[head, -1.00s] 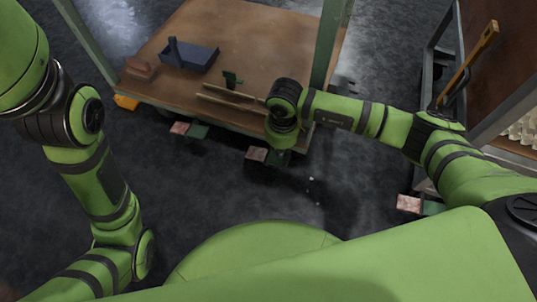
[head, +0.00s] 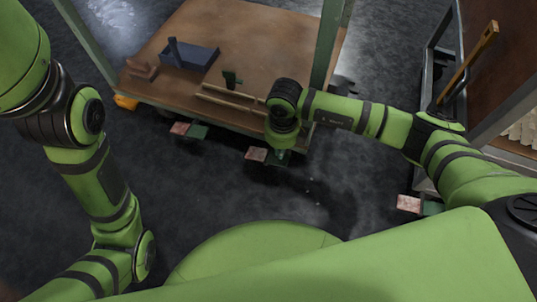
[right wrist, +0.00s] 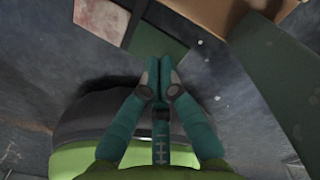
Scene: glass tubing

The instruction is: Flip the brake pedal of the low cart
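The low cart (head: 262,50) has a brown deck and green posts and stands in the upper middle of the head view. Two pedals stick out below its near edge. Each has a pale red half and a green half. One pedal's red half (head: 180,128) is left; the other's red half (head: 256,154) is beside my right gripper (head: 283,153). In the right wrist view the red plate (right wrist: 101,18) and green plate (right wrist: 156,42) lie just beyond my right fingertips (right wrist: 160,66), which are together and empty. Contact cannot be told. My left gripper is out of view.
On the deck are a dark blue tray (head: 201,57), a brown block (head: 141,69) and thin rods (head: 232,101). A second cart (head: 513,62) with a yellow-handled tool (head: 470,62) stands at the right, with another red pedal plate (head: 408,203). Dark floor between is clear.

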